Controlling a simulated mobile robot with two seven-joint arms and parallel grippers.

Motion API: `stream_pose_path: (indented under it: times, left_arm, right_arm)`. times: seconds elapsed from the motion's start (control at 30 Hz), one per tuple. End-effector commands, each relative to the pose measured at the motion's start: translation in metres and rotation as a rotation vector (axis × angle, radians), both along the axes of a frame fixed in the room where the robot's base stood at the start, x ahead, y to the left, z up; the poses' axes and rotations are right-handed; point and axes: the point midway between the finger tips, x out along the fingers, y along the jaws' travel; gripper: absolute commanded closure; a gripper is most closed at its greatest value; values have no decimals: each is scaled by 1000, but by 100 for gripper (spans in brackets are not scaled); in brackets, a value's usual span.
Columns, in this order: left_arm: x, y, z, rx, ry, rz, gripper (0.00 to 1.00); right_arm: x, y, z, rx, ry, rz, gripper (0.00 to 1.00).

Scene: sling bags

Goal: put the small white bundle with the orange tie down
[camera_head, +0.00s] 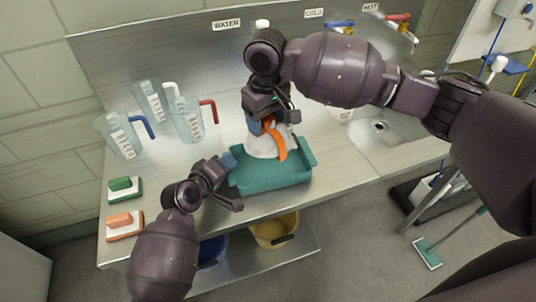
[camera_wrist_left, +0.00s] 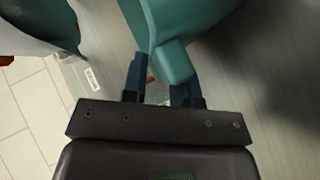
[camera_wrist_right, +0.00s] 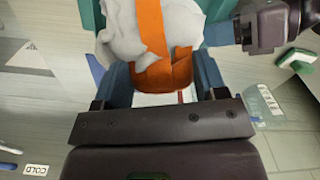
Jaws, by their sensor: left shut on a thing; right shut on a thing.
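The small white bundle (camera_head: 268,146) with its orange tie (camera_head: 275,137) is at the teal tray (camera_head: 270,184), over its back part. In the right wrist view the bundle (camera_wrist_right: 187,27) hangs from its orange tie (camera_wrist_right: 150,28). My right gripper (camera_head: 266,122) is above the bundle, shut on its gathered orange-tied top. Whether the bundle touches the tray floor, I cannot tell. My left gripper (camera_head: 229,161) is at the tray's left end. In the left wrist view its fingers (camera_wrist_left: 160,82) are shut on the teal tray's handle (camera_wrist_left: 173,62).
Clear jugs (camera_head: 186,115) stand at the back left of the steel counter (camera_head: 226,139). The sink (camera_head: 384,128) is to the right. A yellow bucket (camera_head: 274,231) sits on the shelf below.

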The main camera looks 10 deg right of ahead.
Motion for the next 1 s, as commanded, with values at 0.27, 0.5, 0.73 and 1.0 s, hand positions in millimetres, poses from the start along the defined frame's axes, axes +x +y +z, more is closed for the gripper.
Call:
stream_pose_path:
  times: [0.27, 0.5, 0.73, 1.0]
  left_arm:
    - [-2, 2, -7, 9, 10, -1, 100]
    - [-2, 2, -7, 9, 11, -1, 100]
    - [-2, 2, -7, 9, 11, -1, 100]
    - [-2, 2, -7, 9, 11, -1, 100]
  right_arm:
    - [0, 0, -38, -1, 2, 2, 84]
    - [-1, 0, -61, -1, 3, 4, 84]
    - [0, 0, -88, -1, 0, 3, 84]
    - [0, 0, -89, 0, 0, 3, 84]
